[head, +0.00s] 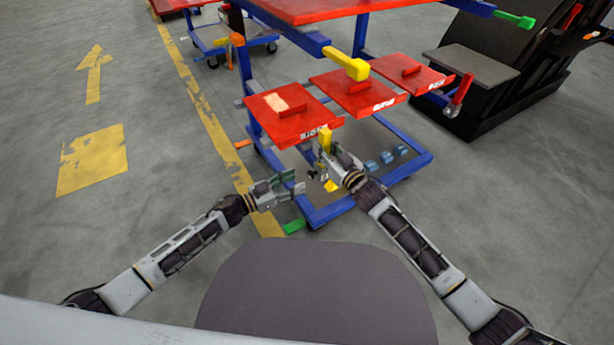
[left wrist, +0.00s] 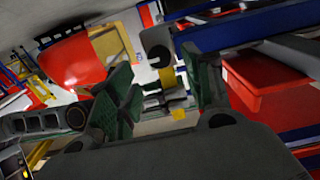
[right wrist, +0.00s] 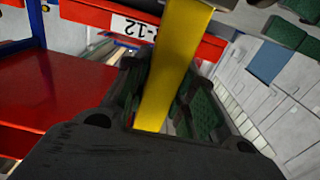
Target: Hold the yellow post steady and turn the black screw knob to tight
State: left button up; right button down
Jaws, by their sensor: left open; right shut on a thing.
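The yellow post (head: 325,139) stands at the front of the cart, just below the left red tray. My right gripper (head: 328,155) is shut on it. In the right wrist view the yellow post (right wrist: 170,65) runs between the two green-padded fingers. The black screw knob (head: 311,175) is small in the head view, low beside the post. In the left wrist view a black round part, which looks like the knob (left wrist: 156,40), shows beyond the gap between the fingers. My left gripper (head: 299,182) is open and empty, just left of the knob; contact cannot be told.
Red trays (head: 290,126) hang on the blue cart frame (head: 330,213) above the grippers. Small blue parts (head: 387,157) lie on the lower frame at right. A green handle (head: 294,227) is at the front left corner. The floor at left is clear.

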aim_at(309, 175)
pick_arm(q)
jog(key=shift+x, duration=2.75)
jog(key=c, duration=1)
